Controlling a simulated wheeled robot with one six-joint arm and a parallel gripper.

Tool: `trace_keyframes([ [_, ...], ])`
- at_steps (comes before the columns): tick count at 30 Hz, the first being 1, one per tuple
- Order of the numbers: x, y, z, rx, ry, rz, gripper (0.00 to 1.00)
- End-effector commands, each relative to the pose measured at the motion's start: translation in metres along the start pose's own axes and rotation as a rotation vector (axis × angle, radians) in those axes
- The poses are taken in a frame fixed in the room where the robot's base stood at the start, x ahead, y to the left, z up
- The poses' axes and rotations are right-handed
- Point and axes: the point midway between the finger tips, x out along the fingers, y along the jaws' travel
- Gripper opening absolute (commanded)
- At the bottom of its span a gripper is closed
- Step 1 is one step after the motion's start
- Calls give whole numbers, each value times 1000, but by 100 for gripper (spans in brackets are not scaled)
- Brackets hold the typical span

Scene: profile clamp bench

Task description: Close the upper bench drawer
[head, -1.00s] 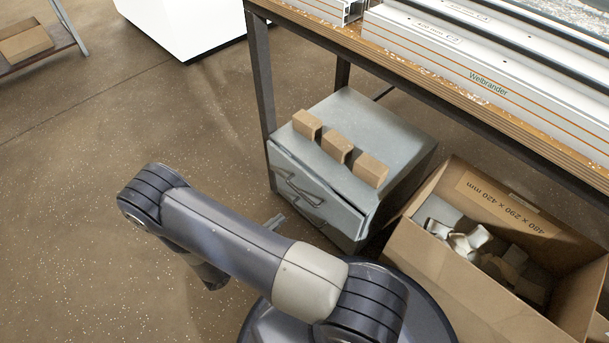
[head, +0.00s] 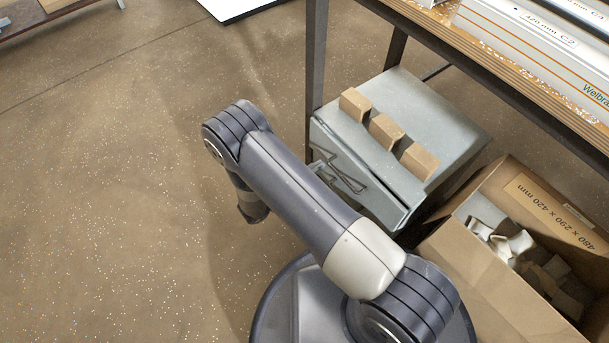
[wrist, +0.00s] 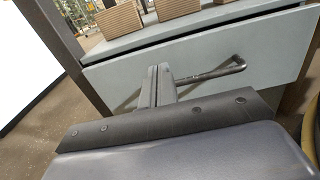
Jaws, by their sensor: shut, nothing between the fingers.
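The grey drawer cabinet (head: 440,125) stands on the floor under the bench. The upper drawer's front (head: 333,148) carries a bar handle (head: 345,178). In the wrist view the drawer front (wrist: 270,62) fills the upper part, with its handle (wrist: 222,72) right of my fingers. A narrow dark gap shows along its upper edge, below the cabinet top; I cannot tell how far out the drawer is. My gripper (wrist: 160,70) is shut and empty, its tips before the drawer front, left of most of the handle; contact is unclear. In the head view my arm hides the fingers.
Three small brown blocks (head: 388,132) sit in a row on the cabinet top. An open cardboard box (head: 480,265) with scraps stands right of the cabinet. A dark bench leg (head: 316,70) rises at the cabinet's left. The floor at left is clear.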

Motion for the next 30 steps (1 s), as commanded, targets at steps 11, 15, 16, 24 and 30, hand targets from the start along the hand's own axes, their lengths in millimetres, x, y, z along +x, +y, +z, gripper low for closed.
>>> trace_keyframes([
  [11, 59, 0, -2, 1, 0, -3, 0],
  [15, 67, 0, -1, 0, 0, -1, 0],
  [16, 68, 0, 0, 0, 0, -1, 0],
  [24, 68, 0, 0, 0, 0, 0, 0],
  [30, 76, 0, 0, 1, 0, -2, 0],
])
